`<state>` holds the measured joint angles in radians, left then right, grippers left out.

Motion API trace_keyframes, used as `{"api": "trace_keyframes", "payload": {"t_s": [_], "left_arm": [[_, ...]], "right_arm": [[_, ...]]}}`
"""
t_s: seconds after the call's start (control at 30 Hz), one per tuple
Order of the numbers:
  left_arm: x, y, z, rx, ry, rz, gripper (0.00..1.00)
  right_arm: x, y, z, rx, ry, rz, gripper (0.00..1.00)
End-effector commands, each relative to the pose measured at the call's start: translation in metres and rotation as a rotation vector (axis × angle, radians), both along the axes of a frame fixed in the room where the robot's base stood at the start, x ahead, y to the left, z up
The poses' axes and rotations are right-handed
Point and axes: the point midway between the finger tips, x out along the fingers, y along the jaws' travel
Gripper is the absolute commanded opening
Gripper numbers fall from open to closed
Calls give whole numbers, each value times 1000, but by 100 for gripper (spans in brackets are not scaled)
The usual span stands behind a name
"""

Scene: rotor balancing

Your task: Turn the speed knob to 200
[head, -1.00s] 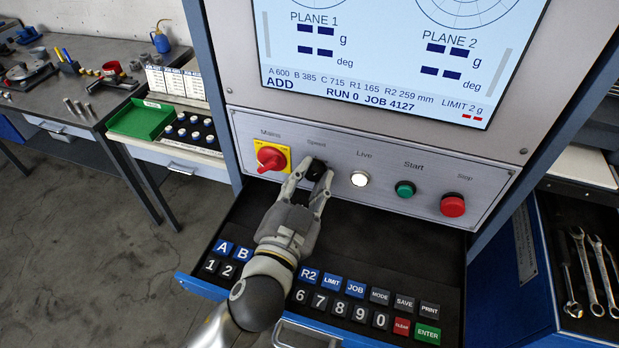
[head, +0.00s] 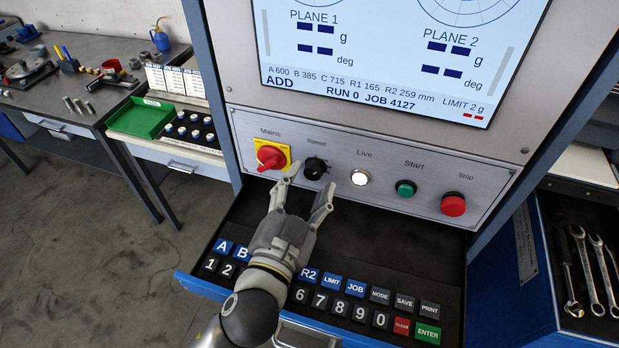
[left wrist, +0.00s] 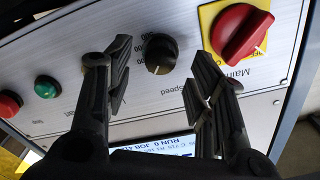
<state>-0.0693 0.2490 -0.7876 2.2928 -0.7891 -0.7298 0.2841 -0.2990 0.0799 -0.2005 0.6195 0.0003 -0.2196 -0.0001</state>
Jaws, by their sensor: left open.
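The black speed knob (head: 315,168) sits on the grey control panel under the label "Speed", between the red Mains switch and the lit Live lamp. In the left wrist view the knob (left wrist: 160,54) shows a pale pointer mark and a few scale figures, partly readable. My left gripper (head: 309,192) is open in front of and a little below the knob, fingers apart and not touching it. In the left wrist view its two fingers (left wrist: 163,62) stand on either side of the knob with nothing between them. My right gripper is not in view.
The red Mains switch (head: 271,157) on its yellow plate is close left of the knob. The Live lamp (head: 360,178), green Start button (head: 405,188) and red Stop button (head: 453,204) line the panel to the right. A key drawer (head: 420,282) juts out below.

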Motion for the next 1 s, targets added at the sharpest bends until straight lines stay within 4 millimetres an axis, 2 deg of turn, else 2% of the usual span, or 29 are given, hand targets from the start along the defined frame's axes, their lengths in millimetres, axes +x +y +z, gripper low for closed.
{"api": "trace_keyframes", "payload": {"t_s": [0.2,0.4,1.0], "left_arm": [[-29,9,-1,-1,3,-1,50],[-45,14,0,0,0,0,50],[-49,16,0,0,-1,0,50]], "right_arm": [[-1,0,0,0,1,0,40],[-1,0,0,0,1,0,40],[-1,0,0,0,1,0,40]]}}
